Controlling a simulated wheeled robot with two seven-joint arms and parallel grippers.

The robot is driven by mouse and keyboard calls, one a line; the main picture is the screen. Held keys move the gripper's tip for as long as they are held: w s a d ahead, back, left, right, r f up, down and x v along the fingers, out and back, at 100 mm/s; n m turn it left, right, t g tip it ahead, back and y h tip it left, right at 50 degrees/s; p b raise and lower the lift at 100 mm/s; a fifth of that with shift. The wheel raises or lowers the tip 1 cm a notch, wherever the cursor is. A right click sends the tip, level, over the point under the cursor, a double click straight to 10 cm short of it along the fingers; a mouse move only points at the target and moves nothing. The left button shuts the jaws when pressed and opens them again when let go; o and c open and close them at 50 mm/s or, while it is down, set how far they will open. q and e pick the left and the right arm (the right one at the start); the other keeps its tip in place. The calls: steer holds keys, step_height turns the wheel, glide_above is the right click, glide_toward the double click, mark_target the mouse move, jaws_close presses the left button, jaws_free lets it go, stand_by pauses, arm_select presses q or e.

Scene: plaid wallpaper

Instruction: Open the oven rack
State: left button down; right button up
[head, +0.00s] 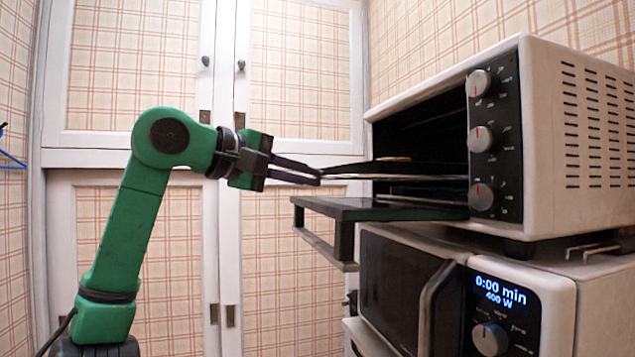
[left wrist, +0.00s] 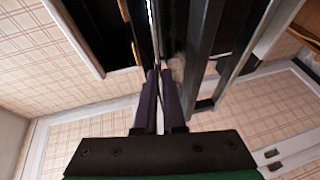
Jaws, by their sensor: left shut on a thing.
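The toaster oven (head: 590,130) stands at the right with its door (head: 385,209) folded down open. Inside, the oven rack (head: 420,178) shows as a thin light edge under a dark tray (head: 370,168). The rack's front edge reaches out over the open door. My left gripper (head: 319,178) comes in from the left, its dark fingers shut on the front edge of the rack. In the left wrist view, the fingers (left wrist: 161,78) close around a thin edge. The exact contact is small and partly hidden. My right gripper is not in view.
A tan flat item (head: 395,158) lies on the tray. A microwave (head: 410,290) with a lit display stands beneath the oven. White cabinet doors with plaid panels (head: 300,90) stand behind. Open space lies left of the oven, around my arm.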

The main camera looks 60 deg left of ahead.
arm_select(q)
steer(key=c, duration=1)
jaws_free()
steer(key=s+r, duration=0.1)
steer(key=s, duration=0.3)
steer(key=s+d, duration=0.1)
steer(key=s, duration=0.4)
steer(key=s+r, duration=0.1)
steer(key=s, duration=0.4)
steer(key=shift+s+d+r+b, duration=0.1)
steer(key=shift+d+r+b, duration=0.15)
steer(key=shift+r+b, duration=0.1)
